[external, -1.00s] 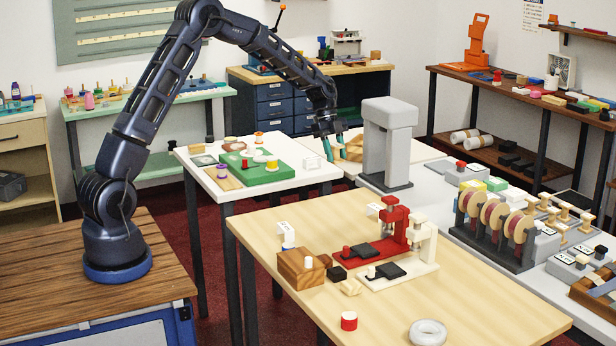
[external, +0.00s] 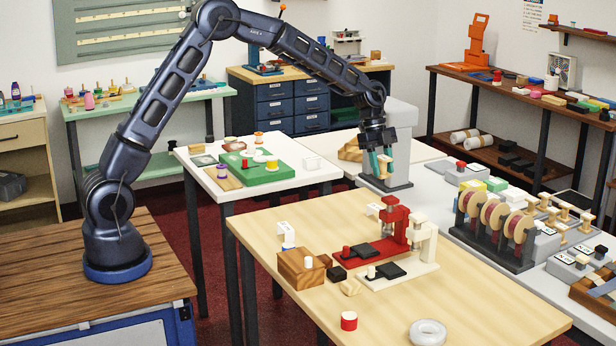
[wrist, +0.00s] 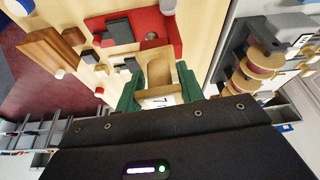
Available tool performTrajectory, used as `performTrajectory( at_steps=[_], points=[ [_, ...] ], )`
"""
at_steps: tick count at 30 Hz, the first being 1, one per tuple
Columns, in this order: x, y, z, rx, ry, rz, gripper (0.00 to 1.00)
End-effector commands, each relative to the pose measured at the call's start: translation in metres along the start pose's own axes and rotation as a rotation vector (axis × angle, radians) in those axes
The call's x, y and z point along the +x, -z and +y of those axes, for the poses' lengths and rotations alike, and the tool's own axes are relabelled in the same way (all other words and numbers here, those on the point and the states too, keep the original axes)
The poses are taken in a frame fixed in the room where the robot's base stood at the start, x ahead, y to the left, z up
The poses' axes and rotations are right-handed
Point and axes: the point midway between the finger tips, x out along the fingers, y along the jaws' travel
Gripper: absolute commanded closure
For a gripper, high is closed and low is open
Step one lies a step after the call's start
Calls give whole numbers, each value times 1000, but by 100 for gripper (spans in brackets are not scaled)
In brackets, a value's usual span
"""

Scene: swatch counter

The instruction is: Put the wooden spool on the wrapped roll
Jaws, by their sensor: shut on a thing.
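My gripper (external: 383,172) is raised in front of the tall grey machine at the back, fingers pointing down. Its green fingers (wrist: 158,92) are shut on a light wooden piece (wrist: 158,70), which looks like the wooden spool; it shows small between the fingertips in the external view. A white tag with a dark mark (wrist: 162,101) shows beside it in the wrist view. A pale, shiny ring (external: 428,332), which looks like the wrapped roll, lies flat at the front of the wooden table, well apart from my gripper.
The wooden table (external: 460,305) carries a red press (external: 395,225), a white press (external: 425,245), a brown block (external: 298,270) and a red-and-white cylinder (external: 349,321). A rack of large spools (external: 492,225) stands right. Bare tabletop surrounds the ring.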

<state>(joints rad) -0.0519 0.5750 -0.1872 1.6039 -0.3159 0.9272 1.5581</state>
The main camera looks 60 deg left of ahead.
Motion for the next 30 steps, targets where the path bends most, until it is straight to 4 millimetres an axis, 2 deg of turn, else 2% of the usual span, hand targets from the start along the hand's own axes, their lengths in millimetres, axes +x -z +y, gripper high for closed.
performTrajectory(
  at_steps=[1, 3, 8, 14, 24, 30],
  points=[
    [8, 23, 4, 11, -3, -1, 84],
    [17, 52, 10, 17, -5, -4, 84],
    [38, 117, 28, 30, -7, -5, 84],
    [63, 196, 58, 45, -10, -5, 84],
    [101, 321, 130, 71, -18, 8, 84],
    [119, 384, 179, 82, -23, 19, 84]
  ],
)
